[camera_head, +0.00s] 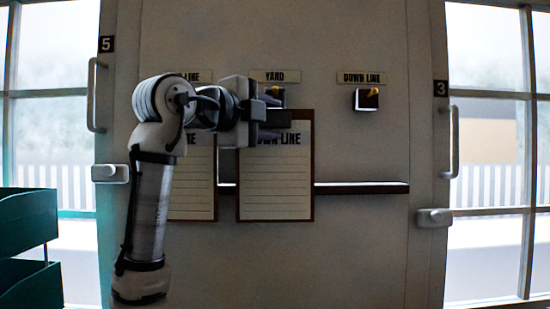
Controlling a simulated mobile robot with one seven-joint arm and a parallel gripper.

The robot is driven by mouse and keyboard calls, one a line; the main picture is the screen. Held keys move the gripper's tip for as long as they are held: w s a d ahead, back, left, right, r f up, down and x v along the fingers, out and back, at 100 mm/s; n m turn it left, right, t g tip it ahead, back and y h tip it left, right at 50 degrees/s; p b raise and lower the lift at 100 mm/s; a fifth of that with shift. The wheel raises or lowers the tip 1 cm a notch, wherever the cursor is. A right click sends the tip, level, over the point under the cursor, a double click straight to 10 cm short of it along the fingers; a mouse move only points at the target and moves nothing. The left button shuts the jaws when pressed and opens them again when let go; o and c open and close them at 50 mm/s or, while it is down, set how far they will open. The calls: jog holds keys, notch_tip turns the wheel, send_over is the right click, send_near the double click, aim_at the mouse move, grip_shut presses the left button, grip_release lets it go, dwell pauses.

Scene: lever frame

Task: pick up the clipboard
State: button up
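A clipboard with a brown board and a lined white sheet headed "DOWN LINE" (275,185) stands upright against the wall panel, at the middle. A second, similar clipboard (192,190) is to its left, partly hidden by my arm; only the end of its heading shows. My gripper (279,126) is in front of the top of the middle clipboard, covering its upper left part and part of its heading. Dark finger parts point right there. Whether they are apart or touch the clipboard I cannot tell.
A dark ledge (360,188) runs along the wall. Handled doors flank the panel. Teal trays (28,222) stand at far left.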

jog(key=c, duration=0.7)
jog(key=shift+s+r, duration=0.1)
jog(key=shift+c, duration=0.2)
